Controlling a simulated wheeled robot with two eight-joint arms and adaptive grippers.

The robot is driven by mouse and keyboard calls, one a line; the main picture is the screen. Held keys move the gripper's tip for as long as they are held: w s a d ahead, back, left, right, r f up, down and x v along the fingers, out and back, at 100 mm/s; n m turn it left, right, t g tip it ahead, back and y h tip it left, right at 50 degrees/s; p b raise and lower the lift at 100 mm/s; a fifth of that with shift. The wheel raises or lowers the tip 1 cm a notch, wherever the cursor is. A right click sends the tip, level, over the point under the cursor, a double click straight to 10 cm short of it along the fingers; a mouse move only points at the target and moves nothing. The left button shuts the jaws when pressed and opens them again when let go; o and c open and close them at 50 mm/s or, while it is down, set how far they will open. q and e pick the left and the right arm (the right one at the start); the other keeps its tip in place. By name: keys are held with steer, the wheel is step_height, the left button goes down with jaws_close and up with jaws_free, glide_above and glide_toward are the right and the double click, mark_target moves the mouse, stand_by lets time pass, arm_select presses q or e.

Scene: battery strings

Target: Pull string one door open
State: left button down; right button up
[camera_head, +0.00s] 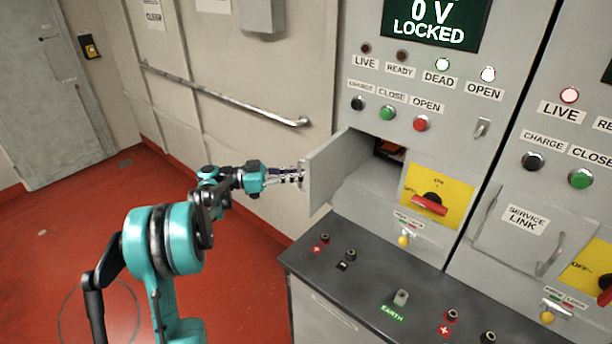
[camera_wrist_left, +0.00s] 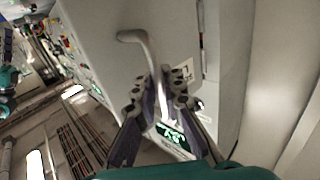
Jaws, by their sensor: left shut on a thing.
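The string one door (camera_head: 335,168) is a grey hinged panel, swung out from the left cabinet. An opening with something orange-red inside (camera_head: 388,150) shows behind it. My left gripper (camera_head: 298,175) is at the door's outer face. In the left wrist view, the gripper's fingers (camera_wrist_left: 163,90) are shut around the bent grey door handle (camera_wrist_left: 134,36). The handle is hidden by the fingers in the head view. My right gripper is in neither view.
The display (camera_head: 435,22) reads 0 V LOCKED; the DEAD and OPEN lamps are lit. A red switch on a yellow plate (camera_head: 452,184) sits right of the opening. The dark ledge (camera_head: 375,275) below carries terminals. The second cabinet's SERVICE LINK door (camera_head: 500,235) is at the right. Red floor is clear at left.

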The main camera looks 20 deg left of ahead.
arm_select(q)
steer(key=shift+w+a+p, duration=0.15)
steer(key=shift+w+a, duration=0.55)
steer(key=shift+a, duration=0.2)
steer(key=shift+w+a+p, duration=0.15)
steer(key=shift+w+a, duration=0.55)
steer(key=shift+a, duration=0.15)
steer(key=c, duration=1.6)
jaws_free()
steer(key=shift+a, duration=0.2)
steer(key=v, duration=1.2)
